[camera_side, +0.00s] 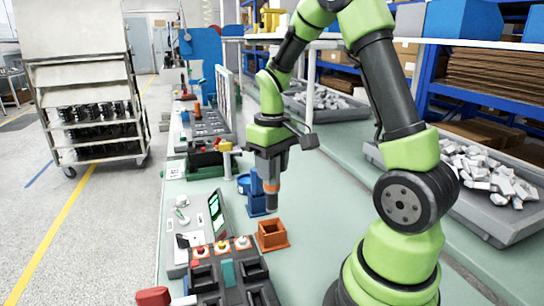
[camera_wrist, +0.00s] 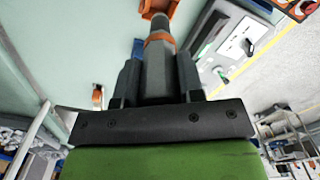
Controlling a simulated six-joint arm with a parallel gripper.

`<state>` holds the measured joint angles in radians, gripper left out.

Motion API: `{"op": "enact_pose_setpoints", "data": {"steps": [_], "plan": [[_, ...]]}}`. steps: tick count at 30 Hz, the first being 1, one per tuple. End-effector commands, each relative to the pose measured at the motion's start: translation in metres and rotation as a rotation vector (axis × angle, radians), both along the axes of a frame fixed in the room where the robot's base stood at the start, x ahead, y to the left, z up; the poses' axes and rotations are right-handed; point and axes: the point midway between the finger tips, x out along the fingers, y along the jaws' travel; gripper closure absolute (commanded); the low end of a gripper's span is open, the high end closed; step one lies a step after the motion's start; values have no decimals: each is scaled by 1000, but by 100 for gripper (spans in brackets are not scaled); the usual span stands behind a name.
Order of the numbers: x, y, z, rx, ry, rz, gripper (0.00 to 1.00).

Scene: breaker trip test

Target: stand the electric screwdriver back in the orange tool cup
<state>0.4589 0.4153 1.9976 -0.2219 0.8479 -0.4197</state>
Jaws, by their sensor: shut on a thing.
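My gripper (camera_side: 269,162) is shut on the electric screwdriver (camera_side: 271,194), a dark grey tool with an orange band, hanging roughly upright below the jaws. The orange tool cup (camera_side: 271,236) is a small square open box on the green bench. In the side view the screwdriver's lower end shows just above the cup, with a small gap between them. In the wrist view the screwdriver (camera_wrist: 159,55) lies between both fingers (camera_wrist: 158,82). Its far end points towards the orange cup (camera_wrist: 160,7), which is partly cut off by the frame edge. The cup's inside is mostly hidden.
A blue stand (camera_side: 256,197) is close behind the screwdriver. A tester with a green screen (camera_side: 217,213) and a dark tray (camera_side: 232,276) with several compartments are left of the cup. A grey bin of white parts (camera_side: 490,188) is at right. Bare bench lies right of the cup.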

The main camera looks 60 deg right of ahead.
Motion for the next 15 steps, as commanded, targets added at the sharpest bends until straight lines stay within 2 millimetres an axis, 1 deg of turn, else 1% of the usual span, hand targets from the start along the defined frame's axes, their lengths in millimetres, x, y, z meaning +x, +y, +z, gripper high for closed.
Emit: {"op": "enact_pose_setpoints", "data": {"steps": [6, 10, 15], "plan": [[0, 0, -20, 1, 2, 0, 88], [0, 0, -27, 0, 0, 0, 88], [0, 0, -32, -1, -2, -2, 88]]}}
